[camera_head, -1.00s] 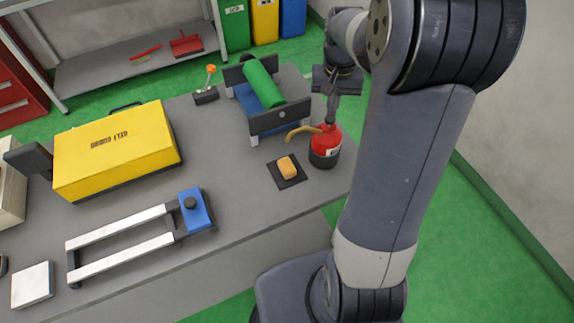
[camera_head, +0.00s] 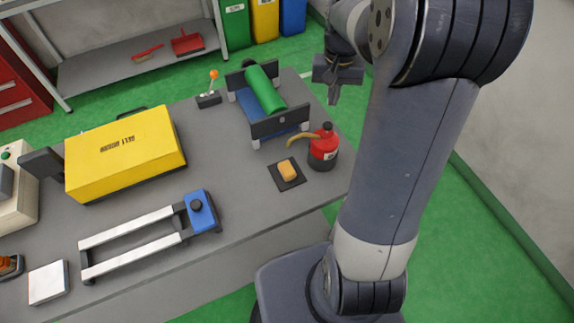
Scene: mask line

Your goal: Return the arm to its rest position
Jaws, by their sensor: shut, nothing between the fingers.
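My gripper (camera_head: 333,97) hangs above the right end of the grey table, behind and above a red bottle with a dark base (camera_head: 323,148). It is shut and empty, with its fingers pointing down. It is clear of the bottle and of the table. My arm rises in front of it on the right side of the view and hides part of the wrist.
Green floor lies right of the table.

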